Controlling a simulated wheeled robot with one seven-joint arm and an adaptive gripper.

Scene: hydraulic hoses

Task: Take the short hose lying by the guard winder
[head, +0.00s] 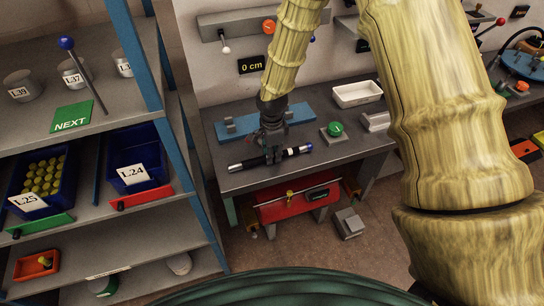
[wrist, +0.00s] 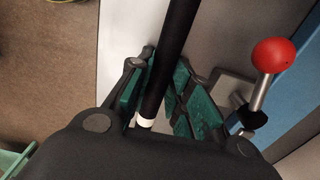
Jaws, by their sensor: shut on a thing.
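In the wrist view the black hose (wrist: 178,45) passes between the teal finger pads of my gripper (wrist: 160,92), with a white band near the pads. I cannot tell whether the hose touches the bench top.
The grey bench (head: 235,180) also bears a blue fixture (head: 290,117), a green button box (head: 334,129) and a white tray (head: 357,93). A red-knobbed lever (wrist: 276,56) stands close beside my gripper. A shelf with blue bins (head: 137,170) is at left.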

